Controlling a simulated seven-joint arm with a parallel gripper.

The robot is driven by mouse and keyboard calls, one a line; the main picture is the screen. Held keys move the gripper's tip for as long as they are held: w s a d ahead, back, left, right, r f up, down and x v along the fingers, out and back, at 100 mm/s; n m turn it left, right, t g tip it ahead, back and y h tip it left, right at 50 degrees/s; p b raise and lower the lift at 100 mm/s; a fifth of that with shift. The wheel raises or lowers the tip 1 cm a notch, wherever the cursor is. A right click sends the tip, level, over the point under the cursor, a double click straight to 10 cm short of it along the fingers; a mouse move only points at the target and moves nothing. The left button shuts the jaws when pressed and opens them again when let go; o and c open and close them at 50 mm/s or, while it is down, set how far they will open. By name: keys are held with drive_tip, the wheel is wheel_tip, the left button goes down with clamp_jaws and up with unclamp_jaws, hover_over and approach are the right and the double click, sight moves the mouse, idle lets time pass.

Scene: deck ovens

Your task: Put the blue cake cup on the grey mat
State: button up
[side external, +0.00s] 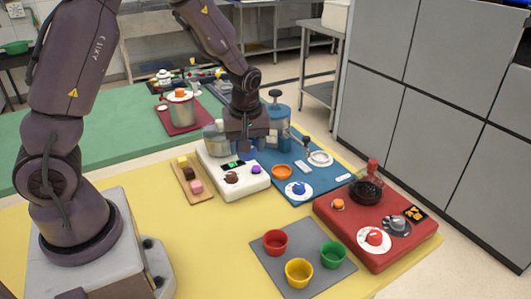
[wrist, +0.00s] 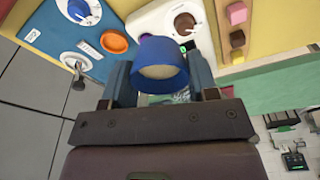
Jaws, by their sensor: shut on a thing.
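The blue cake cup (wrist: 160,62) is between the fingers of my gripper (wrist: 163,85) in the wrist view, with its pale inside facing the camera. In the side view a small part of the cup (side external: 247,154) shows below my gripper (side external: 247,147), which is shut on it above the back of the white device. The grey mat (side external: 304,234) lies at the front centre of the yellow table, to the right of and nearer than my gripper. Red (side external: 275,242), yellow (side external: 299,272) and green (side external: 333,254) cups stand on the mat.
The white device (side external: 237,186) is just below my gripper. A red station (side external: 375,215) with a dark-based flask stands right of the mat. A wooden board (side external: 192,180) with coloured blocks lies left.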

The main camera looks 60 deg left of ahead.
drive_tip(key=s+d+m, duration=0.3)
drive_tip(key=s+d, duration=0.1)
drive_tip(key=d, duration=0.4)
drive_tip(key=s+d+m, duration=0.3)
drive_tip(key=d, duration=0.4)
hover_over(307, 232)
drive_tip(key=shift+t+h, duration=0.3)
drive_tip(key=f, duration=1)
drive_tip(key=shift+s+d, duration=0.15)
drive_tip(key=shift+s, duration=0.15)
drive_tip(key=shift+w+f, duration=0.15)
drive_tip(key=shift+f, duration=1.65)
drive_tip(key=shift+f, duration=0.15)
drive_tip(key=o, duration=0.9)
